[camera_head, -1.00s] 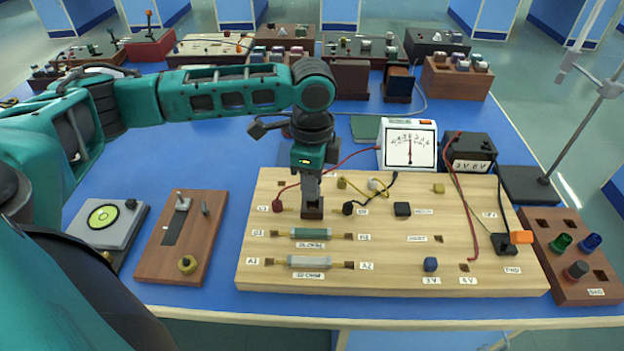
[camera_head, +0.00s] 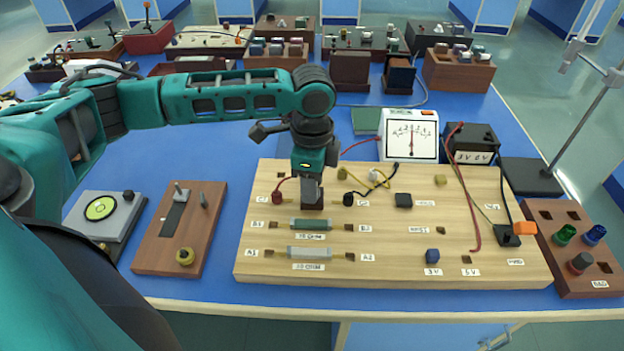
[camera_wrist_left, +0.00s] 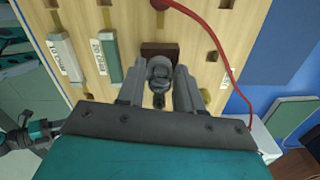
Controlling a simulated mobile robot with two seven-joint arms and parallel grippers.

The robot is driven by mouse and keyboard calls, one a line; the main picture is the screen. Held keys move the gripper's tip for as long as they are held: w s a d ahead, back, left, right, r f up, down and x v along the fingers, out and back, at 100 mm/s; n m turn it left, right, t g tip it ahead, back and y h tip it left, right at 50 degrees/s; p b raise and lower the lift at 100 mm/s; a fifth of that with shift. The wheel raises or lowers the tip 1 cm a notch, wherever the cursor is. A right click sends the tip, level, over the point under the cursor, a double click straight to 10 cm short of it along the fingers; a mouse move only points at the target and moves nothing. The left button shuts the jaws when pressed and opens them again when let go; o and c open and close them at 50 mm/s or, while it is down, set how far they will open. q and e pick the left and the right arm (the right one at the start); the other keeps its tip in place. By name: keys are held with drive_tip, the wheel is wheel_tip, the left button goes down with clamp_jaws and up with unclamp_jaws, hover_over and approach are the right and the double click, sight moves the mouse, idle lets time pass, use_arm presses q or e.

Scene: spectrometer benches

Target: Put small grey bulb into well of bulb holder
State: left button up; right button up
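The small grey bulb (camera_wrist_left: 159,70) shows in the left wrist view between the two fingers of my left gripper (camera_wrist_left: 160,84), which appear closed against its sides. The bulb holder, a dark brown block (camera_wrist_left: 151,48), lies right beyond the bulb on the wooden board. In the head view my left gripper (camera_head: 312,196) points straight down onto the holder (camera_head: 313,206), its fingers covering the bulb. The well is hidden, so I cannot tell whether the bulb is inside it or just above. My right gripper is not in view.
The wooden board (camera_head: 400,272) carries two resistors (camera_head: 310,252), leads and small sockets. A meter (camera_head: 410,136) and battery box (camera_head: 472,142) stand behind it. A brown switch board (camera_head: 165,250) lies left, a brown rack (camera_head: 565,275) right. Blue bench shows between them.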

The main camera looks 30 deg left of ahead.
use_arm(q)
drive_tip(key=o, duration=0.4)
drive_tip(key=shift+r, duration=0.1)
wheel_tip(320, 180, up, 13)
drive_tip(key=p, duration=0.2)
idle(0.6)
